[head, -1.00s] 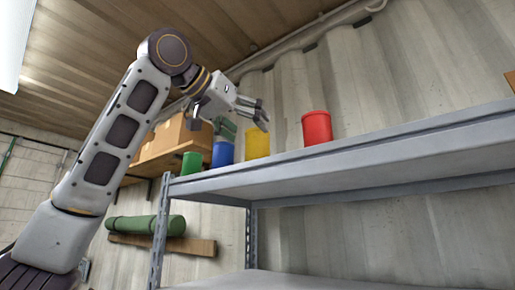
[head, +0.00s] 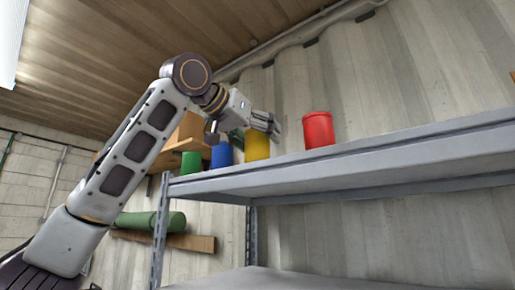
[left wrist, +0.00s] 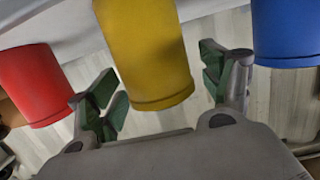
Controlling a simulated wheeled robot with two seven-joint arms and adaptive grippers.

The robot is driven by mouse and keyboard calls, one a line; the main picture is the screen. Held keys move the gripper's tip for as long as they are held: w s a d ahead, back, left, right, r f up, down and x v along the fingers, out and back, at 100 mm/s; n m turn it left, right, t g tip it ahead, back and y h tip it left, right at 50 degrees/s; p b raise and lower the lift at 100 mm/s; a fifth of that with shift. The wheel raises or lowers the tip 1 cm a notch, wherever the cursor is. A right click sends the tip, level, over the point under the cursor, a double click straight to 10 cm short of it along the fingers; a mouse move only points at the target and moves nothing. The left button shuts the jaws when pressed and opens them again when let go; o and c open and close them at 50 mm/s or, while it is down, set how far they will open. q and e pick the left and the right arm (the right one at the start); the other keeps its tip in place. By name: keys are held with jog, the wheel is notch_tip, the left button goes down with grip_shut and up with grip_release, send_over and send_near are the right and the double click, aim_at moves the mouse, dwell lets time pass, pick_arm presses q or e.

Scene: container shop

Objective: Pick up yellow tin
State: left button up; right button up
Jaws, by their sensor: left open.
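The yellow tin (head: 257,147) stands upright on the top shelf, between the blue and red tins. In the left wrist view the yellow tin (left wrist: 148,50) is upside down in the picture and lies centrally between the finger directions. My left gripper (head: 270,126) is open above and in front of the yellow tin, hiding part of its top. In the left wrist view its two green-padded fingers (left wrist: 165,88) are spread, one to each side of the tin's near end. Contact with the tin cannot be told. My right gripper is not in view.
A red tin (head: 318,130) stands to the right, with a blue tin (head: 222,155) and a green tin (head: 191,163) to the left. The metal shelf (head: 400,152) is clear right of the red tin. A cardboard box (head: 187,132) stands behind.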

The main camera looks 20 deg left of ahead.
pick_arm(q)
jog(key=shift+c, duration=0.3)
jog(key=c, duration=1.3)
jog(key=shift+r, duration=0.2)
jog(key=shift+r, duration=1.5)
jog(key=shift+s+r, duration=0.1)
jog(key=shift+s, duration=0.1)
jog(key=f+b+v, duration=0.1)
jog(key=b+v, duration=0.1)
jog(key=v, duration=0.6)
jog(key=f+b+v, duration=0.2)
jog(key=b+v, duration=0.1)
jog(key=v, duration=0.6)
jog(key=shift+s+a+f, duration=0.2)
jog(key=shift+s+a, duration=0.05)
jog(key=shift+s, duration=0.2)
